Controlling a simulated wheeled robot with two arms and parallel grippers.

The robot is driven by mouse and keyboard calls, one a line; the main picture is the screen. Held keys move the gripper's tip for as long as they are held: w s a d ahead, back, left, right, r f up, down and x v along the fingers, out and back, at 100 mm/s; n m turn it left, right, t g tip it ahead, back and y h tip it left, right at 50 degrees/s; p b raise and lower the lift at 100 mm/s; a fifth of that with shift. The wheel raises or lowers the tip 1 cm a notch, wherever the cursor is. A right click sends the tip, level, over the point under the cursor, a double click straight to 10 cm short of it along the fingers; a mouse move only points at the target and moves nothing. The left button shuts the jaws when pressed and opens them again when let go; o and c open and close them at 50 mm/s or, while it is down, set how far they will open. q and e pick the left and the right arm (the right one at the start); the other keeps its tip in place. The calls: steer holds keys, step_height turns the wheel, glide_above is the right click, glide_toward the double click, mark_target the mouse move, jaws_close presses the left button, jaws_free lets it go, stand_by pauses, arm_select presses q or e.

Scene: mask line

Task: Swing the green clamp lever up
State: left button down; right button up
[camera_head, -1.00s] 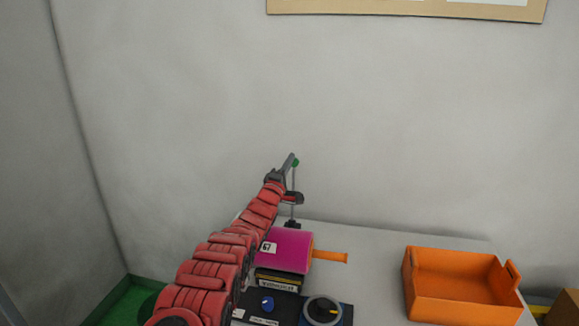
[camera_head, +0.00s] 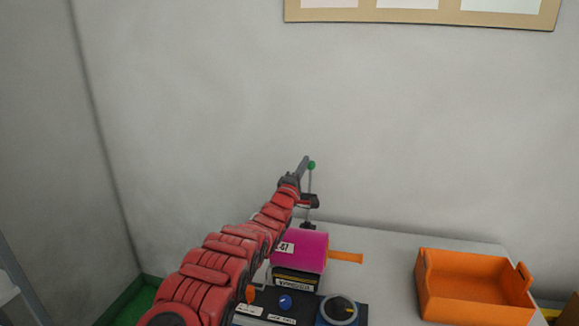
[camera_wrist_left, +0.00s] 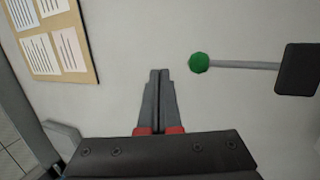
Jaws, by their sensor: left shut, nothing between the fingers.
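The green clamp lever shows as a green ball knob (camera_head: 311,165) on a thin grey rod that stands upright above its dark clamp (camera_head: 309,201) at the back of the table. In the left wrist view the green knob (camera_wrist_left: 199,63) and rod lie to the right of the fingers, with a gap between. My left gripper (camera_head: 306,158) is shut and empty, its tips close beside the knob in the head view. In the left wrist view its closed fingers (camera_wrist_left: 159,72) point at the wall. My right gripper is out of view.
A magenta block (camera_head: 300,249) with an orange handle (camera_head: 346,258) sits in front of the clamp. A dark panel with a blue button (camera_head: 285,301) and a round dial (camera_head: 339,309) is at the front. An orange bin (camera_head: 474,290) stands right. The table between is clear.

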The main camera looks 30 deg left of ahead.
arm_select(q)
steer(key=s+r+p, duration=0.3)
steer(key=s+p, duration=0.5)
steer(key=shift+s+p, duration=0.25)
steer(key=shift+p, duration=0.15)
steer(key=shift+r, duration=0.1)
